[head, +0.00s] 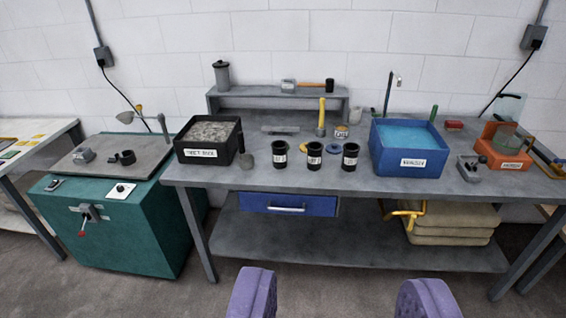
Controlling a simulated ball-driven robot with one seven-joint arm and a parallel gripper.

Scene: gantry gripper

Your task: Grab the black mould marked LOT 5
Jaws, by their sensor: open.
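Three black moulds stand upright in a row near the front edge of the grey workbench (230,172): a left one (280,148), a middle one (314,150) and a right one (350,152). Each has a small white label, too small to read, so I cannot tell which is LOT 5. My gripper (338,290) shows as two purple fingers at the bottom of the picture. It is open and empty, below and in front of the bench, apart from the moulds.
A black box of grey material (209,152) stands left of the moulds, with a dark scoop (244,155) between. A blue water tub (408,165) stands to their right. A yellow-handled tool (321,118) stands behind. Below are a blue drawer (287,204) and stacked sacks (452,222).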

